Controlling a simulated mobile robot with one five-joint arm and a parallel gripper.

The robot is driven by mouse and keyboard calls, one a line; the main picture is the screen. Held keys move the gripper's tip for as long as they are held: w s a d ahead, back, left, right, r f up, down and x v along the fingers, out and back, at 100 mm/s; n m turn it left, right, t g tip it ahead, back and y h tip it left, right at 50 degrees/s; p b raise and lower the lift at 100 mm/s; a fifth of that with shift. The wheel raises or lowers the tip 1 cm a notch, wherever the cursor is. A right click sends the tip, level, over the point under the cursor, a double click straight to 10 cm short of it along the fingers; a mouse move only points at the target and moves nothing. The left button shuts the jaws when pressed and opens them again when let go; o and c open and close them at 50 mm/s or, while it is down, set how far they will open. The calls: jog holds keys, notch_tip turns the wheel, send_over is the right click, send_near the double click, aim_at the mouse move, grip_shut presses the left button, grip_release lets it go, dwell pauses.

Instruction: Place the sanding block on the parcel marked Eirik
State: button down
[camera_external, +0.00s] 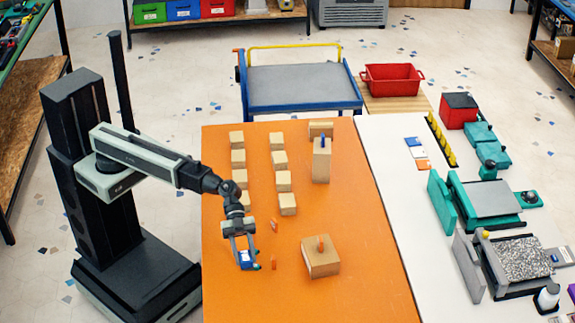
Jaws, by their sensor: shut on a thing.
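My gripper (245,262) is low over the left part of the orange table top, pointing down. It is shut on a small blue and white block (244,256), which looks like the sanding block; the fingers partly hide it. To its right is a wide cardboard parcel (321,262) with a small orange piece on top. Farther back stands a tall parcel (321,165) with a small blue piece on top, and a low parcel (321,129) is behind it. No name is readable on any parcel, so I cannot tell which is Eirik's.
Two rows of small cardboard boxes (280,181) stand on the orange table (375,265). Small orange pieces (274,226) are near my gripper. The front right of the orange top is clear. A white table (385,170) with teal and grey machines adjoins on the right.

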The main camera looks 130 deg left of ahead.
jog(key=s+a+r+n+t+y+p, duration=0.15)
jog(key=s+a, duration=0.25)
jog(key=a, duration=1)
jog(key=s+a+n+y+b, duration=0.1)
jog(key=s+a+n+y, duration=0.2)
jog(key=a, duration=1.1)
jog(key=s+a+n+t+y+p, duration=0.15)
jog(key=s+a, duration=0.25)
jog(key=a, duration=1)
jog(key=s+a+r+n+g+y, duration=0.1)
jog(key=s+a+n+y, duration=0.55)
jog(key=s+a, duration=2.1)
send_over(320, 123)
jog(key=shift+d+f+m+y+b, duration=0.25)
jog(key=shift+f+m+b, duration=0.15)
jog(key=shift+f, duration=0.15)
notch_tip(320, 123, down, 4)
jog(key=b, duration=0.4)
jog(key=shift+r, duration=0.25)
jog(key=shift+f, duration=0.25)
jog(key=c, duration=0.9)
grip_release()
jog(key=shift+r, duration=0.15)
